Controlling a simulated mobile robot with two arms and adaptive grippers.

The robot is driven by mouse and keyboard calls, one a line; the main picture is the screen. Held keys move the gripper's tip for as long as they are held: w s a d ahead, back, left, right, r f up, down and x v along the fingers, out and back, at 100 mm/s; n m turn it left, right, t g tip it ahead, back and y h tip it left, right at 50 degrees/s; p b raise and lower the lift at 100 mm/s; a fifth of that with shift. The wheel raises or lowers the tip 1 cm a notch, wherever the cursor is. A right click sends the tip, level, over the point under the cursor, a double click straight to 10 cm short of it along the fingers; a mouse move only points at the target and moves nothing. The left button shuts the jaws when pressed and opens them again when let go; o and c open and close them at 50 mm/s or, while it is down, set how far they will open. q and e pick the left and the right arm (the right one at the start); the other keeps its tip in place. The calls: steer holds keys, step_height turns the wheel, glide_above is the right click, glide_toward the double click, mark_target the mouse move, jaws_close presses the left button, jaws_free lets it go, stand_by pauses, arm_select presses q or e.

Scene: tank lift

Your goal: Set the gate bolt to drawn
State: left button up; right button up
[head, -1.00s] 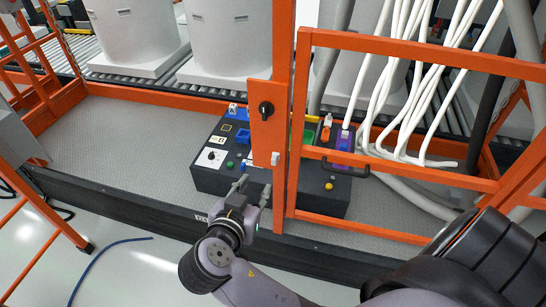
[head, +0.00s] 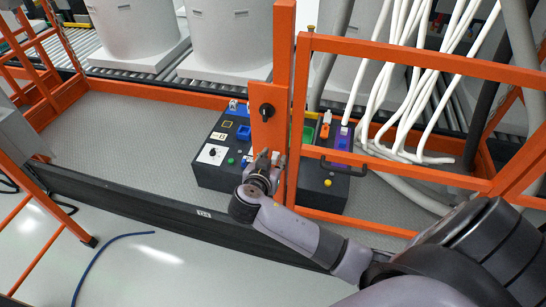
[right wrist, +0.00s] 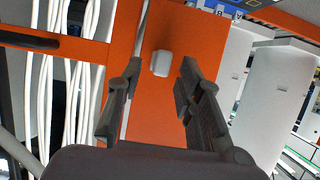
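A small pale block-like knob (right wrist: 161,63) sits on the orange latch plate (right wrist: 170,28) of the gate; it looks like the bolt's handle. In the head view, my right gripper hides most of it, on the lower part of the plate (head: 262,132). My right gripper (head: 266,157) is open in front of the plate. In the right wrist view its two fingers (right wrist: 160,72) stand on either side of the knob with gaps, not closed on it. How far the knob lies beyond the fingertips I cannot tell. My left gripper is not in view.
The orange gate frame (head: 400,177) extends right. Behind stands a black control box (head: 214,176) with coloured parts. White hoses (head: 395,110) hang at the right. The grey platform (head: 120,135) at left is clear.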

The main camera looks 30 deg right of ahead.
steer(key=shift+d, duration=0.1)
steer(key=shift+c, duration=0.3)
jaws_close()
stand_by(0.6)
